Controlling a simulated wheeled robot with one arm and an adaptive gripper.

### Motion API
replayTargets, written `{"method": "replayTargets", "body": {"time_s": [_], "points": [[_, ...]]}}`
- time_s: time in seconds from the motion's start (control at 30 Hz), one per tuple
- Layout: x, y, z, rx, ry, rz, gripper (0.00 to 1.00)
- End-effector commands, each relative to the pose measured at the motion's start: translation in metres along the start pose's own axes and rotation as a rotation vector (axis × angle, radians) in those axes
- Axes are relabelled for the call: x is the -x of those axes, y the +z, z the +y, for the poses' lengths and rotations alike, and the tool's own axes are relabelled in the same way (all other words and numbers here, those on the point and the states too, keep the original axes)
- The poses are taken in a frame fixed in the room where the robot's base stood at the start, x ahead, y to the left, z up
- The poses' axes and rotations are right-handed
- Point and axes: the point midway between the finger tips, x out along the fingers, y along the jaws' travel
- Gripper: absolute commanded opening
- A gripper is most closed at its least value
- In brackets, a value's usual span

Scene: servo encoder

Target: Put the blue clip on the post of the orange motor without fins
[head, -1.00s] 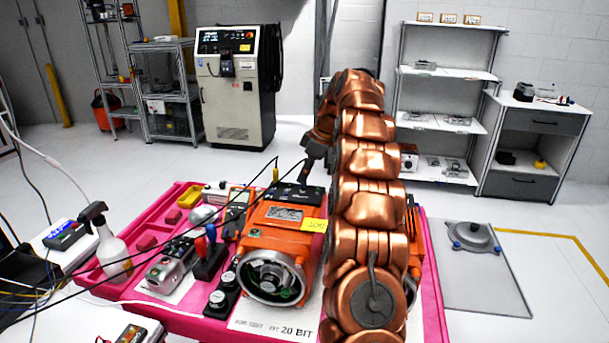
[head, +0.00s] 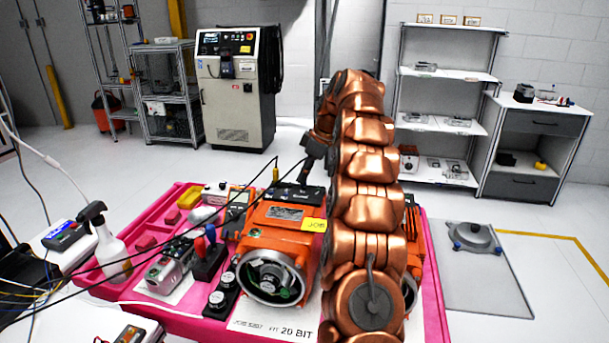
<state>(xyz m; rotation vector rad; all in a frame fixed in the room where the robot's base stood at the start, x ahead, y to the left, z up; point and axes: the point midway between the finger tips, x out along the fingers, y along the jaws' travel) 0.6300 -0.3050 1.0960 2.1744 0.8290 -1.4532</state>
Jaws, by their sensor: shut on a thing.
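An orange motor (head: 283,222) with a round open end facing me stands in the middle of the pink-edged table. Its visible sides look smooth. A second orange motor (head: 413,240) is mostly hidden behind my copper arm; its visible strip looks ribbed. My dark gripper (head: 306,172) is beyond the front motor's back edge, near a black box top. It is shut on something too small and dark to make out. I cannot see a blue clip for certain, nor tell whether the gripper touches anything below it. The motor's post is not clearly visible.
Thin black cables cross over the table; one ends at a yellow connector (head: 276,174). Red and blue levers (head: 205,240), black knobs (head: 222,287) and a spray bottle (head: 108,245) stand at left. A grey plate (head: 480,270) lies right of the table.

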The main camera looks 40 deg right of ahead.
Motion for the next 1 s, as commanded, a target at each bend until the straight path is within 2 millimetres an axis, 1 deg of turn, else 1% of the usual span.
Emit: {"method": "replayTargets", "body": {"time_s": [0.7,0.73,0.9,1.0], "points": [[-0.0026,0.0012,0.0000,0.000,0.000,0.000,0.00],[-0.0026,0.0012,0.0000,0.000,0.000,0.000,0.19],[-0.0026,0.0013,0.0000,0.000,0.000,0.000,0.36],[-0.0026,0.0012,0.0000,0.000,0.000,0.000,0.45]]}}
